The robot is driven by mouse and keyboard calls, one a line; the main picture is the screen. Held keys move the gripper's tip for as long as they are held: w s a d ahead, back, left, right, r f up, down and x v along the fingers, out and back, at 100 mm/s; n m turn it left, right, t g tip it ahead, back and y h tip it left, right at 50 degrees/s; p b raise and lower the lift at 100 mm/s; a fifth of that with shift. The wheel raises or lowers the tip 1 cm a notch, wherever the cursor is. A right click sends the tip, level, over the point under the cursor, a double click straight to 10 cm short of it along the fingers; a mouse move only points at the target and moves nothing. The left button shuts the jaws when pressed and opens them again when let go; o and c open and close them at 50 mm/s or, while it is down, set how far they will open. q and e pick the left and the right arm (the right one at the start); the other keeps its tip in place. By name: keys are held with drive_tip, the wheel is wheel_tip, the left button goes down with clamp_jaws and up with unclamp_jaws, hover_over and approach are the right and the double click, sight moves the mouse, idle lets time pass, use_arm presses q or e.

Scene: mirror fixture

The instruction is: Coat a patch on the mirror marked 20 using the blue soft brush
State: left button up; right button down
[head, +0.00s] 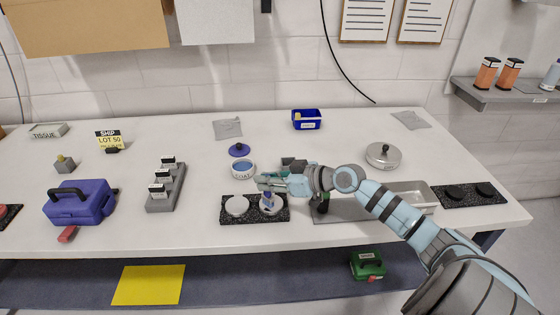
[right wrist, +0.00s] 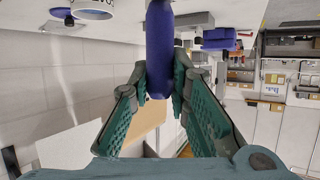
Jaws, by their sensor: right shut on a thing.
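My right gripper (head: 264,183) is shut on a blue brush (head: 268,199), which hangs down over the right disc of a black speckled fixture. In the right wrist view its thick blue handle (right wrist: 160,45) is between the green fingers (right wrist: 160,84). The brush tip is too small to tell whether it touches the disc. The fixture (head: 254,216) carries a pale round mirror (head: 237,205) at left and another (head: 274,209) at right, partly hidden by the brush. No number 20 is readable. An open pot labelled COAT (head: 243,171) with blue contents stands just behind. My left gripper is out of view.
A blue lid (head: 239,150) lies behind the pot. A grey rack (head: 166,190) and blue toolbox (head: 79,202) stand left. A metal tray (head: 410,190), round steel lidded dish (head: 382,156) and second black fixture (head: 455,198) with dark discs are right.

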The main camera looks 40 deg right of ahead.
drive_tip(key=shift+s+a, duration=0.2)
drive_tip(key=shift+s, duration=0.05)
drive_tip(key=shift+s+a+r+p, duration=0.1)
drive_tip(key=shift+s+r+p, duration=0.15)
drive_tip(key=shift+p, duration=0.2)
drive_tip(key=shift+s+r+p, duration=0.1)
drive_tip(key=shift+r+p, duration=0.4)
drive_tip(key=shift+p, duration=0.1)
wheel_tip(320, 180, up, 2)
drive_tip(key=shift+p, duration=0.85)
wheel_tip(320, 180, up, 3)
drive_tip(key=shift+r+p, duration=0.1)
drive_tip(key=shift+p, duration=1)
